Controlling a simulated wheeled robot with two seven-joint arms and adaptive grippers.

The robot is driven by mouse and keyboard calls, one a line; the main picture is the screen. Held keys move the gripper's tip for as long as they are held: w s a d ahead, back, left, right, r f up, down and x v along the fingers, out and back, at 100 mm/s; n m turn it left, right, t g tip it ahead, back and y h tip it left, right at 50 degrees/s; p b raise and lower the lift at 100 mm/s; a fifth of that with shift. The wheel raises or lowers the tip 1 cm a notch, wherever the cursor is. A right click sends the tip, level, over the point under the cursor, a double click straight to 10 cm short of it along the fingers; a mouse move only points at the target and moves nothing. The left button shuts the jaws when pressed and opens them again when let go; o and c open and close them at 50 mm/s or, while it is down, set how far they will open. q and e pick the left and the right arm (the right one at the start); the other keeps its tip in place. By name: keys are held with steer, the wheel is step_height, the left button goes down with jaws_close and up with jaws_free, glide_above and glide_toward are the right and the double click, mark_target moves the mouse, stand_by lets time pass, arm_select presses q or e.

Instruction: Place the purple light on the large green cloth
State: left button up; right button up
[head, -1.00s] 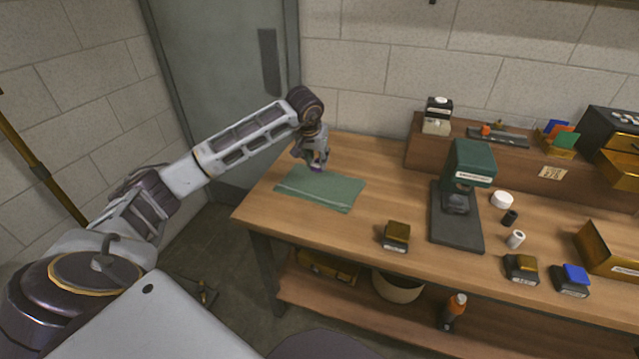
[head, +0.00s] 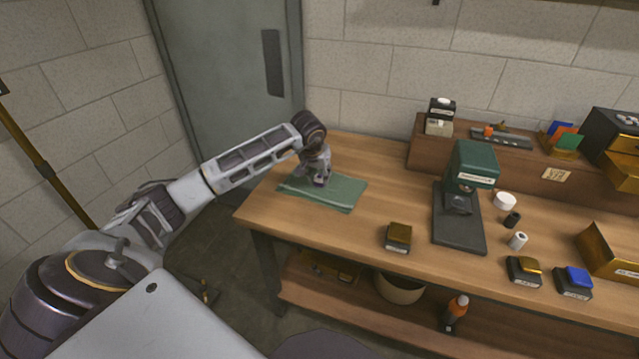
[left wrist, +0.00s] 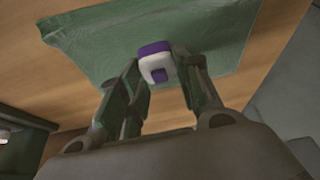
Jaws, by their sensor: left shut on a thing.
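The large green cloth (head: 343,192) lies flat at the left end of the wooden table, and it fills the upper part of the left wrist view (left wrist: 95,40). My left gripper (head: 319,182) is low over the cloth. In the left wrist view it is shut on the purple light (left wrist: 153,48), a small block with a white middle and purple ends. The light lies between the fingertips against the cloth; I cannot tell whether it touches the cloth. In the head view the light is mostly hidden by the gripper. My right gripper is not in view.
A green and black machine (head: 462,195) stands mid-table, with a small gold-topped box (head: 398,236) in front. The table (head: 375,156) is bare behind the cloth.

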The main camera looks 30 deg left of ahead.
mark_target(319, 180)
arm_select(q)
steer(key=shift+f, duration=0.1)
steer(key=shift+f, duration=1.8)
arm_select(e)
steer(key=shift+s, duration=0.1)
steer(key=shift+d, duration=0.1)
arm_select(q)
steer(key=shift+f, duration=0.1)
steer(key=shift+s+f, duration=0.1)
steer(key=shift+f, duration=0.1)
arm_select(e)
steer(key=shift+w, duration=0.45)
arm_select(q)
steer(key=shift+d, duration=0.1)
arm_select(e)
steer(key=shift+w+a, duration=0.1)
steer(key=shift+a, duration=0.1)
